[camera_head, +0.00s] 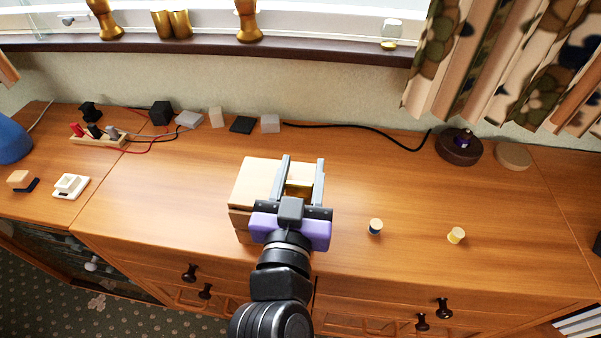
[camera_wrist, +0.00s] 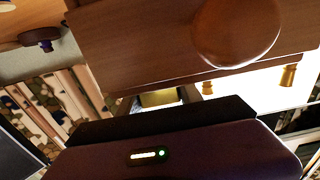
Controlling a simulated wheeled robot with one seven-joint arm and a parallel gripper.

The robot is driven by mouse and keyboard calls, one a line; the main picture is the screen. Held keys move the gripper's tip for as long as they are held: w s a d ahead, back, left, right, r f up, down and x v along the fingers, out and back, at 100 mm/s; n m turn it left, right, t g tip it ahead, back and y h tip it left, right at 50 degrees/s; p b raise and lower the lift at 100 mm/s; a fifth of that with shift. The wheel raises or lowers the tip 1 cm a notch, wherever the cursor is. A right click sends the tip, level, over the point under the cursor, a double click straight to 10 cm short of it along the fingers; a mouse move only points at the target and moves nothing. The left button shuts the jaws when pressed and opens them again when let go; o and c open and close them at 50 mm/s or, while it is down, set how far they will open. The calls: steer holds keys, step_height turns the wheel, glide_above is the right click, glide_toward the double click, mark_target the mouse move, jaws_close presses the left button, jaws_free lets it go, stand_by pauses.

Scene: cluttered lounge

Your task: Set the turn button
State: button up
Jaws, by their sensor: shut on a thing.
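A light wooden box (camera_head: 254,182) stands on the long wooden cabinet, left of and partly behind my gripper (camera_head: 303,162). My gripper reaches over its right part with two grey fingers. It is shut on a small brass-coloured piece (camera_head: 299,186), which also shows between the fingers in the wrist view (camera_wrist: 159,98). This piece seems to be the turn button; its angle and mounting are mostly hidden by the fingers. The wrist view also shows a brown wooden board (camera_wrist: 150,45) with a round wooden disc (camera_wrist: 237,30) close to the camera.
Two small spools (camera_head: 375,227) (camera_head: 456,236) stand to the right on the cabinet top (camera_head: 400,185). A dark round base (camera_head: 459,147) is at the back right. Small blocks (camera_head: 161,112), cables and a plug board (camera_head: 100,138) lie at the back left.

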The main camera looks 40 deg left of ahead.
mark_target(299, 190)
steer(key=shift+d, duration=0.1)
steer(key=o, duration=1.4)
steer(key=v, duration=0.7)
steer(key=shift+s+d, duration=0.2)
steer(key=shift+s, duration=0.1)
